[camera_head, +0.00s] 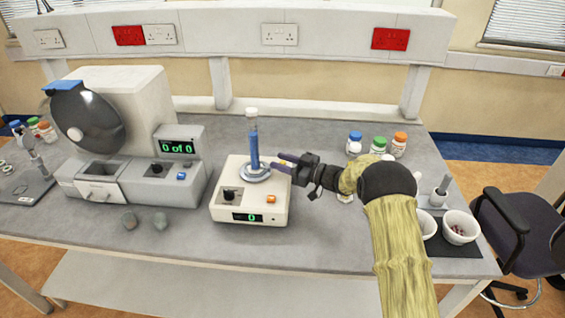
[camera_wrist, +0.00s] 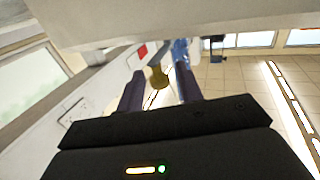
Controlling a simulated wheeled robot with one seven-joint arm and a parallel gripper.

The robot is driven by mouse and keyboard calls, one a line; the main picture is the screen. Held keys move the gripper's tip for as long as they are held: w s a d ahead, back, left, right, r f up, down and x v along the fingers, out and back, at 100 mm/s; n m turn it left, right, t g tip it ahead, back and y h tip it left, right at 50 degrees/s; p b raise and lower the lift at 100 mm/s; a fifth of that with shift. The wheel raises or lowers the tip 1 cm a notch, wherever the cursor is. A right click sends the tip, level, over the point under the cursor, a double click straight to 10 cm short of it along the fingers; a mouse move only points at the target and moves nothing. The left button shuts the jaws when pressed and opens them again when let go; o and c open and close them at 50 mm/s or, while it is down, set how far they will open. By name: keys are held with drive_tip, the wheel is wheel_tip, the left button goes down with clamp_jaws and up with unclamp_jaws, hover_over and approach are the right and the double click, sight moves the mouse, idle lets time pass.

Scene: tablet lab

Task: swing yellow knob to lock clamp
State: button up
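The cream shaker machine (camera_head: 232,205) stands mid-bench. A tall blue tube (camera_head: 254,142) with a white cap stands upright in the grey round clamp (camera_head: 256,177) on its top. My gripper (camera_head: 281,163) reaches in from the right, just beside the clamp and the tube. In the wrist view, my two dark fingers (camera_wrist: 159,80) are apart, with the yellow knob (camera_wrist: 157,76) between their tips and gaps showing at its sides. The blue tube (camera_wrist: 180,52) shows just behind the right finger. In the head view the knob is mostly hidden by my fingers.
A larger grey machine (camera_head: 145,185) with a dark round drum stands to the left. Bottles with blue, green and orange lids (camera_head: 379,144) stand behind my arm. White bowls (camera_head: 459,228) sit on a dark mat at the right. The bench front is mostly clear.

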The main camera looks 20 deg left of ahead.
drive_tip(key=shift+d, duration=0.1)
drive_tip(key=s+d+b, duration=0.2)
drive_tip(key=d+b, duration=0.1)
drive_tip(key=d, duration=1.4)
drive_tip(key=shift+s+b, duration=0.2)
drive_tip(key=shift+b, duration=0.1)
drive_tip(key=shift+f, duration=0.1)
